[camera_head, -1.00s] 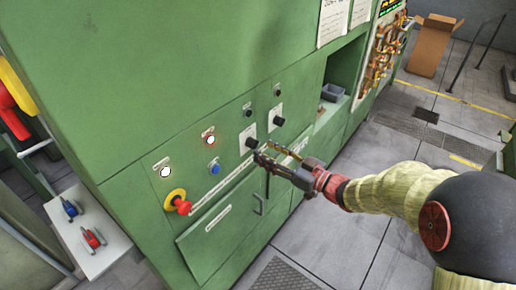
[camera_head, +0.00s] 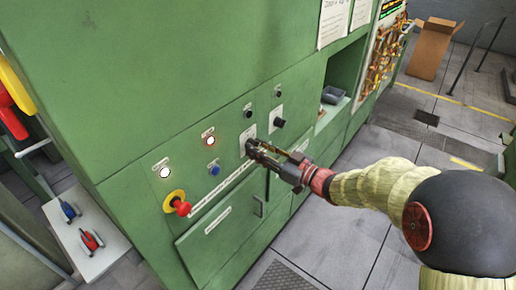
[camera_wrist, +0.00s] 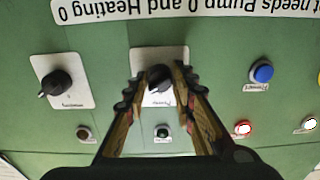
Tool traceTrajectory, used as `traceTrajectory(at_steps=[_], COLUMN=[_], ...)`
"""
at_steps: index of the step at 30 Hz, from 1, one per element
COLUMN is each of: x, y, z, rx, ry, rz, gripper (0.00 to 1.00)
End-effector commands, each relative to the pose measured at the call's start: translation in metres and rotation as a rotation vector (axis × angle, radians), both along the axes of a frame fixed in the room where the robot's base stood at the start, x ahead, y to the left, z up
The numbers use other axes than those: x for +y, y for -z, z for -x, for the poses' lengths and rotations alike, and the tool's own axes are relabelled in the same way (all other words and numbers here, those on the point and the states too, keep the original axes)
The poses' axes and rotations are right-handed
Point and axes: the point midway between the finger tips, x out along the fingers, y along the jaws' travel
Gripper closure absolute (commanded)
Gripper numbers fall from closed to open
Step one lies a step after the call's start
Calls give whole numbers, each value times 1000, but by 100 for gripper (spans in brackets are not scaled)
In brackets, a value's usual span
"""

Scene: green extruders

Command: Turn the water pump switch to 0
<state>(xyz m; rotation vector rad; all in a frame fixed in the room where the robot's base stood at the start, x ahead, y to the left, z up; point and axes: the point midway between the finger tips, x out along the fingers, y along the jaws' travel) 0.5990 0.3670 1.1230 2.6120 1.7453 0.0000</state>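Two black rotary switches on white plates sit on the green panel. One black knob (camera_wrist: 160,78) lies between my fingertips in the wrist view; in the head view its plate (camera_head: 248,133) shows and the knob is mostly hidden by my gripper. The other black knob (camera_head: 279,123) is to the right, and it also shows at left in the wrist view (camera_wrist: 57,83). My gripper (camera_head: 251,147) is open, one finger on each side of the first knob. The right finger is very close to it; I cannot tell whether they touch. The small plate labels are not clearly legible.
A blue button (camera_head: 213,169), lit white lamp (camera_head: 165,171), red-ringed lamp (camera_head: 209,140) and red emergency stop (camera_head: 182,207) are to the left. A long white sign (camera_wrist: 190,9), upside down in the wrist view, mentions Pump 0 and Heating 0. A handle (camera_head: 258,206) is below.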

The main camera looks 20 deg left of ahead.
Motion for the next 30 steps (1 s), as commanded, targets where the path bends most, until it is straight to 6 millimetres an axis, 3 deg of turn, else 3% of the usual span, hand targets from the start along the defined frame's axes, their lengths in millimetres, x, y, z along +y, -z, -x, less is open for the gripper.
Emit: traceTrajectory(at_steps=[12, 23, 30], x=[0, 0, 0], y=[0, 1, 3], z=[0, 0, 0], rx=[0, -46, -186], ry=[0, 0, 0], rz=[0, 19, 77], gripper=[100, 100, 100])
